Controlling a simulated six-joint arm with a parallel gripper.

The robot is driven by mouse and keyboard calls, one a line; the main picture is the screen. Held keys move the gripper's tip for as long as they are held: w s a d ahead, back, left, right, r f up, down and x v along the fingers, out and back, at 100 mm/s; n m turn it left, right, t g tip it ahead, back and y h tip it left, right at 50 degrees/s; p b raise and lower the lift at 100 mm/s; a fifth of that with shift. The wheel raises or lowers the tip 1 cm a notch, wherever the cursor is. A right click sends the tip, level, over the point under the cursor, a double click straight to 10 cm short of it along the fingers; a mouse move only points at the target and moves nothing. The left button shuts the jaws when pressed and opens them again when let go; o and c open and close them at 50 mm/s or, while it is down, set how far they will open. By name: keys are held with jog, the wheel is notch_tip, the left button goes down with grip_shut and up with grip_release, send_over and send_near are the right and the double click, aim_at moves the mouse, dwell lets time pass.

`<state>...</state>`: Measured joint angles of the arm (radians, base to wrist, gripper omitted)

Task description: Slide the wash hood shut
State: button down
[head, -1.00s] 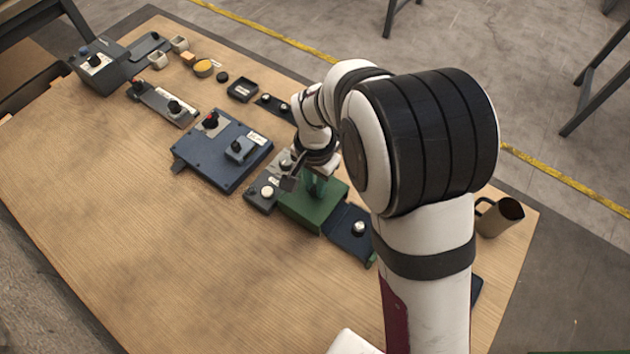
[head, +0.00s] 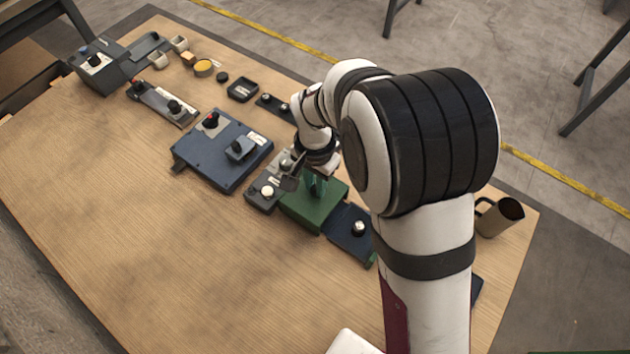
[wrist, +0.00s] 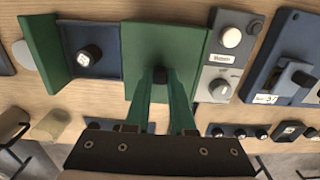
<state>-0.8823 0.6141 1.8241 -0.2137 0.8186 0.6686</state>
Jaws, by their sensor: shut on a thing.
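The wash hood is a green box-like cover (head: 312,213) on the right part of the table in the head view. It shows in the middle of the wrist view (wrist: 165,42) with a dark knob (wrist: 159,75) on top. My gripper (head: 317,187) is over the hood, its two green fingers (wrist: 160,82) shut on the knob. A dark blue bay (head: 349,243) lies open beside the hood, with a round pale-topped knob (head: 358,228) in it. In the wrist view a green end wall (wrist: 44,55) stands at the bay's far left. The gripper partly hides the hood.
A grey control box (head: 264,193) with a white button and a dial sits against the hood's other side. A blue panel (head: 220,160) lies farther left. A brown mug (head: 502,216) stands near the right table edge. The front of the table is clear.

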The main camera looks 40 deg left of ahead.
jog(key=shift+d, duration=0.1)
jog(key=d, duration=1.1)
jog(key=shift+d, duration=0.4)
jog(key=c, duration=0.8)
grip_release()
jog(key=shift+o, duration=0.2)
notch_tip(320, 180, up, 16)
jog(key=shift+f, duration=0.1)
